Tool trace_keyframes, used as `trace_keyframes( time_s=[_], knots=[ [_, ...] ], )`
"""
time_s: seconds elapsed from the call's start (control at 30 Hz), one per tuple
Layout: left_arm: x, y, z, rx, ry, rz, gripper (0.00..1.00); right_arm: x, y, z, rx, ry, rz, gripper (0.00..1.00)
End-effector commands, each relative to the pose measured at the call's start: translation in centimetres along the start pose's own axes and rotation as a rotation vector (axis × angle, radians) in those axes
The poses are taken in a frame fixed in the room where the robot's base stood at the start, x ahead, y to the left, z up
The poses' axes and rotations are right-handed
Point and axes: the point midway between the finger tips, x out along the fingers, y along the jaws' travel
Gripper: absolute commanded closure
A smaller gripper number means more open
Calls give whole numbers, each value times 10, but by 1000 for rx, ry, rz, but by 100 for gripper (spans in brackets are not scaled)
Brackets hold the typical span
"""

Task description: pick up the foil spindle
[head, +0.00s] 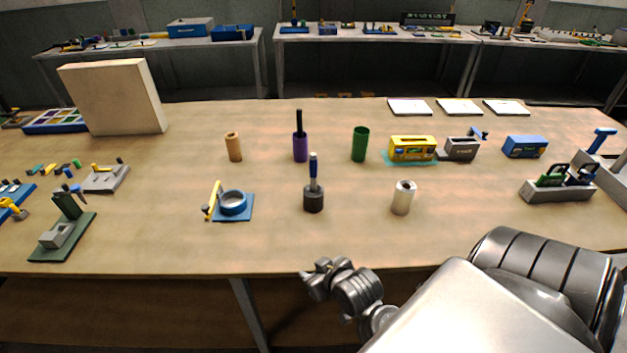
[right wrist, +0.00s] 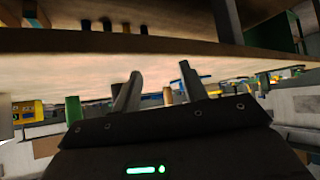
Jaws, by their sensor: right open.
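A dark short cylinder with a blue upright rod (head: 313,190) stands near the middle of the table. Behind it stands a purple roll with a black rod (head: 300,148). I cannot tell for sure which of these is the foil spindle. My right gripper (head: 314,278) is low in front of the table's front edge, away from these things. In the right wrist view its fingers (right wrist: 158,92) are spread and hold nothing. My left gripper is not in view.
A tan roll (head: 233,147) and a green roll (head: 360,144) stand either side of the purple one. A blue ring holder (head: 233,205) lies left. A yellow machine (head: 412,149) and a grey tool caddy (head: 556,190) are right. The front middle of the table (head: 250,252) is clear.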

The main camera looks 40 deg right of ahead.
Motion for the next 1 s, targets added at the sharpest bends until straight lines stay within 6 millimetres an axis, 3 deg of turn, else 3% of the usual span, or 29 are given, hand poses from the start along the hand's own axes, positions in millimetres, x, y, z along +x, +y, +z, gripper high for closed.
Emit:
trace_keyframes(
  time_s=[0.2, 0.43, 0.53, 0.73, 1.0],
  knots=[
    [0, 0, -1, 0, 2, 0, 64, 21, 38, -71, 82, 285, 117, 57],
    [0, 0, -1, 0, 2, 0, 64, 19, 90, -142, 152, 601, 291, 57],
    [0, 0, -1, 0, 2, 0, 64, 15, 102, -156, 164, 672, 337, 57],
    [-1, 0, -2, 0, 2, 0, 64, 13, 108, -164, 167, 705, 357, 57],
    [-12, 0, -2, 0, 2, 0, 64, 40, 122, -188, 164, 702, 357, 57]
  ],
)
